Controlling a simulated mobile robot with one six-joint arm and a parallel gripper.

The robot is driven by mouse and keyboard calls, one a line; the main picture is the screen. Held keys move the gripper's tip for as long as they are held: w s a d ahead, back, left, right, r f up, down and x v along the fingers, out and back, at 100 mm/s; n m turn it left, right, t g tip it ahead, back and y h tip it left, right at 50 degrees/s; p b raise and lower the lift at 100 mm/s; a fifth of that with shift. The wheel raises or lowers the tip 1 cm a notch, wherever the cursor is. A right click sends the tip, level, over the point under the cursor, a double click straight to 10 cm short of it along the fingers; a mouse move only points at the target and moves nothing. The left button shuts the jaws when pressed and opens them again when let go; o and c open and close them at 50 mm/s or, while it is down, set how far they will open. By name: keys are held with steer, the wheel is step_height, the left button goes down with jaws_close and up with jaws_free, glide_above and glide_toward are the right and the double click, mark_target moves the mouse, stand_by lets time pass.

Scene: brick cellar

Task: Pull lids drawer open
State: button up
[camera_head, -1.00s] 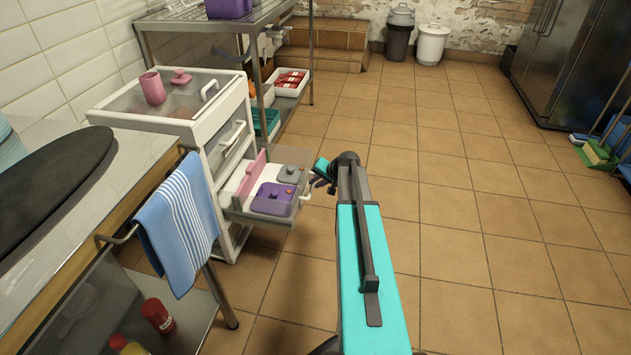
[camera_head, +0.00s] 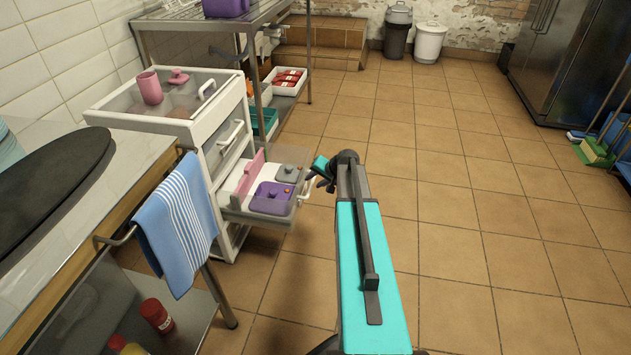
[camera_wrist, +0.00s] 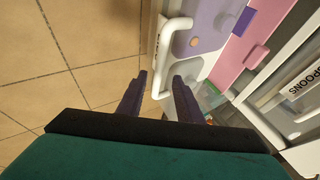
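The lids drawer (camera_head: 243,211) is the low drawer of the white drawer unit and stands pulled out, with a purple lid (camera_head: 271,198), a grey lid (camera_head: 290,174) and a pink piece (camera_head: 251,172) in it. Its white bar handle (camera_wrist: 163,66) shows in the wrist view. My gripper (camera_wrist: 159,76) is open, its two dark fingers apart, with the lower part of the handle in the gap between the tips. I cannot tell whether either finger touches it. In the head view my gripper (camera_head: 318,174) is small and partly hidden at the drawer's front right.
Closed drawers sit above, one labelled SPOONS (camera_wrist: 305,82). A counter with a striped blue towel (camera_head: 177,225) is at the left. A metal rack (camera_head: 215,22) stands behind.

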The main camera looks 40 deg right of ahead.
steer(key=p+v, duration=0.2)
steer(key=v, duration=1)
steer(key=shift+s+r+p, duration=0.3)
